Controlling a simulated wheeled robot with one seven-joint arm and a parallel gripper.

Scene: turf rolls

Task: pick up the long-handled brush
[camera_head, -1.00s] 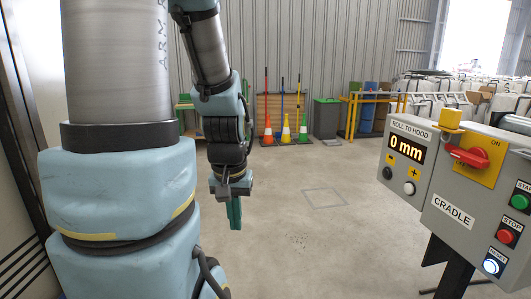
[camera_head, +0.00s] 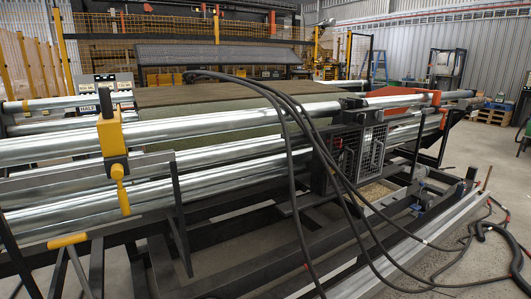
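I cannot make out a long-handled brush in the head view. A short brown stick-like piece (camera_head: 487,178) slants up at the far right end of the machine, too small to identify. My gripper cannot be made out. A dark and green shape is cut off at the right edge, and I cannot tell what it is.
A long machine with shiny metal rollers (camera_head: 230,157) fills the view. A yellow clamp (camera_head: 113,150) sits on it at left. Black hoses (camera_head: 292,180) hang over its front and spread onto the floor. A blue stepladder (camera_head: 379,66) and pallets (camera_head: 495,114) stand behind.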

